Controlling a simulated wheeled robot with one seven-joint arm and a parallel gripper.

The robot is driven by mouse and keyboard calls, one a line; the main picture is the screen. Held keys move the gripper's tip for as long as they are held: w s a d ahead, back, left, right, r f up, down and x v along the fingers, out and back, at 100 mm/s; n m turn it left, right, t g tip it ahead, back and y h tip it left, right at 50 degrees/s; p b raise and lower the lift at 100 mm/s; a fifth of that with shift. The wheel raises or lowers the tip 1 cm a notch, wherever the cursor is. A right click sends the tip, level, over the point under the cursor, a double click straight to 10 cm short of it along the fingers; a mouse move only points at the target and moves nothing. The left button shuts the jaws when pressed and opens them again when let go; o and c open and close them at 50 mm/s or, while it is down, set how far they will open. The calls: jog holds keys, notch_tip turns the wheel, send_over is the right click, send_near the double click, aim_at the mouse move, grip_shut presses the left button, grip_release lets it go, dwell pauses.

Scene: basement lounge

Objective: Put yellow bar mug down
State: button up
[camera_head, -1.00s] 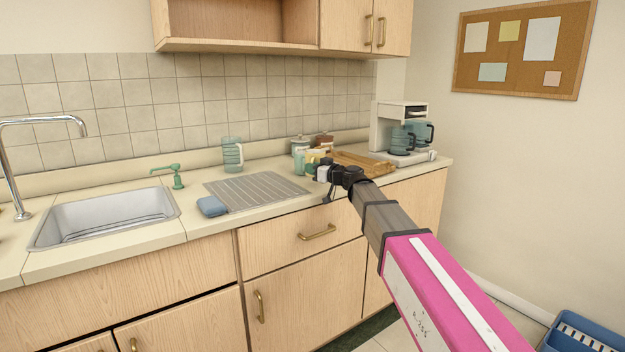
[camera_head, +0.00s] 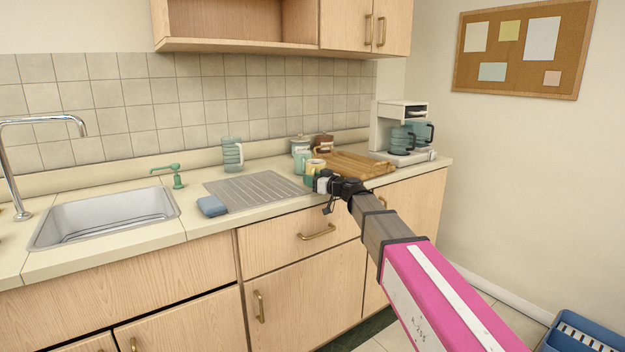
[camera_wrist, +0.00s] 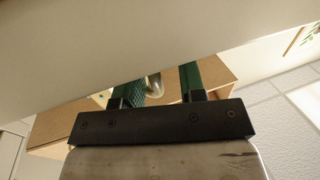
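A yellow mug (camera_head: 317,166) shows in the head view at the right end of the drainer, just behind my gripper (camera_head: 318,183). It is small and partly covered by the gripper, so I cannot tell whether it touches the counter or the fingers. In the wrist view my gripper (camera_wrist: 163,85) has two green fingers with a gap between them. A small curved shiny shape shows in the gap, and a pale surface cuts across the fingertips. I cannot tell whether the fingers hold the mug.
A ribbed drainer (camera_head: 254,188) lies left of my gripper, with a blue sponge (camera_head: 211,206) at its front corner. A wooden tray (camera_head: 350,165) and coffee machine (camera_head: 402,140) stand to the right. Canisters (camera_head: 300,145) and a ribbed glass (camera_head: 232,154) stand behind. The sink (camera_head: 105,215) is left.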

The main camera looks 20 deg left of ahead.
jog(key=shift+s+d+r, duration=0.1)
jog(key=shift+d+r, duration=0.05)
jog(key=v, duration=1.1)
jog(key=shift+s+d, duration=0.2)
jog(key=shift+d, duration=0.1)
jog(key=s+d+f+m+g+h, duration=0.2)
jog(key=s+d+f+m+h, duration=0.15)
jog(key=d+f, duration=0.55)
jog(key=s+d+f+m+g+h, duration=0.15)
jog(key=d+f+h, duration=0.3)
jog(key=f, duration=0.85)
jog(key=s+d+f+m+g+h, duration=0.1)
jog(key=s+d+f+m+h, duration=0.1)
jog(key=s+d+f, duration=0.2)
jog(key=s+d+f+m+g+h, duration=0.1)
jog(key=s+d+f+m+h, duration=0.2)
jog(key=d, duration=0.8)
jog(key=s+d+f+m+g+h, duration=0.2)
jog(key=s+d+f, duration=0.4)
jog(key=f, duration=0.3)
jog(key=shift+s+d+m+h, duration=0.2)
jog(key=shift+d+m+h, duration=0.3)
jog(key=shift+d+h, duration=0.25)
jog(key=shift+a+r, duration=0.15)
